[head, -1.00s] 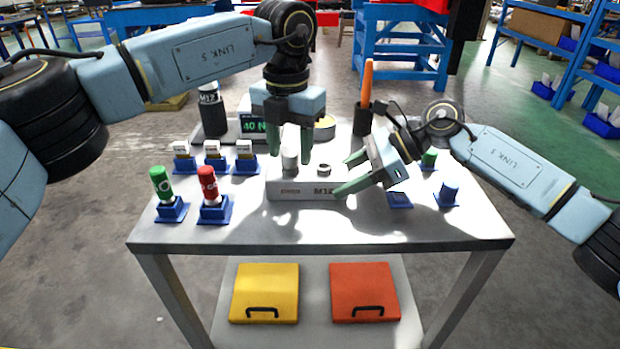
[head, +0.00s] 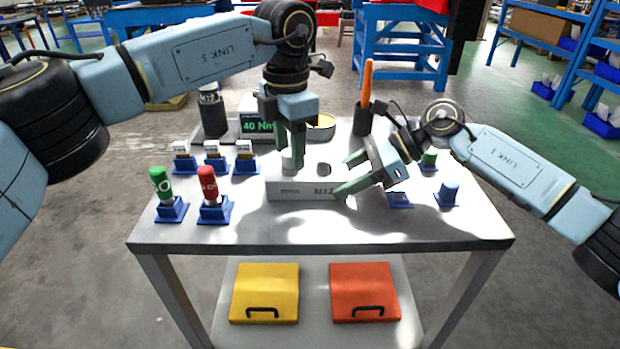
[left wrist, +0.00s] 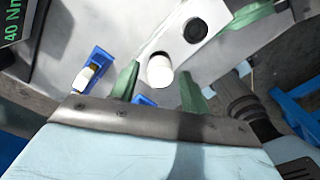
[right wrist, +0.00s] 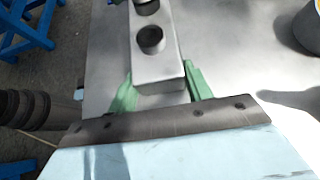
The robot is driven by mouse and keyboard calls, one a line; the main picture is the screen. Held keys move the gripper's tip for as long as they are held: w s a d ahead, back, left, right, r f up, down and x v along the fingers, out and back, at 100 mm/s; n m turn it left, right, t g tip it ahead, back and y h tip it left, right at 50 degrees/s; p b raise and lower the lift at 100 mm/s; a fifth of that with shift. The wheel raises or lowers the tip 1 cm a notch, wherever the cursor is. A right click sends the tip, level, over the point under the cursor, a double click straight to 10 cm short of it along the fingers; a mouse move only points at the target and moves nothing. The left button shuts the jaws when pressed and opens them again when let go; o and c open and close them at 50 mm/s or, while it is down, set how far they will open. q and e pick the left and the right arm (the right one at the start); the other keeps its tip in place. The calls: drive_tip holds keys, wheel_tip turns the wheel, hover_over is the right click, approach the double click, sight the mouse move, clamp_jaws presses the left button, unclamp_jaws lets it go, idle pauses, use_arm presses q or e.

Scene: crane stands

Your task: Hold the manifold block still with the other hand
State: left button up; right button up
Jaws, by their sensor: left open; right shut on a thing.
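The pale manifold block (head: 302,189), with "M12" on its front, sits on the table; it also shows in the left wrist view (left wrist: 178,35). A white cylindrical fitting (left wrist: 160,71) stands upright on its left part, and a dark round port is open at its right. My right gripper (right wrist: 160,90) is shut on the block's right end, one green finger along each side. My left gripper (head: 291,160) points down over the fitting. Its fingers are open, one on either side of the fitting with gaps in the left wrist view (left wrist: 159,88).
A green-capped bottle (head: 161,183) and a red-capped one (head: 208,184) stand in blue holders at the left. Several blue holders with small pale parts stand behind them. A "40 Nm" display (head: 257,126) and an orange-handled tool (head: 367,85) are at the back. The table's front is clear.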

use_arm(q)
clamp_jaws()
drive_tip(key=shift+r, duration=0.1)
idle(0.4)
drive_tip(key=n, duration=0.4)
drive_tip(key=shift+r+n, duration=0.1)
drive_tip(key=shift+n, duration=0.5)
drive_tip(key=n, duration=0.4)
drive_tip(key=shift+r, duration=0.1)
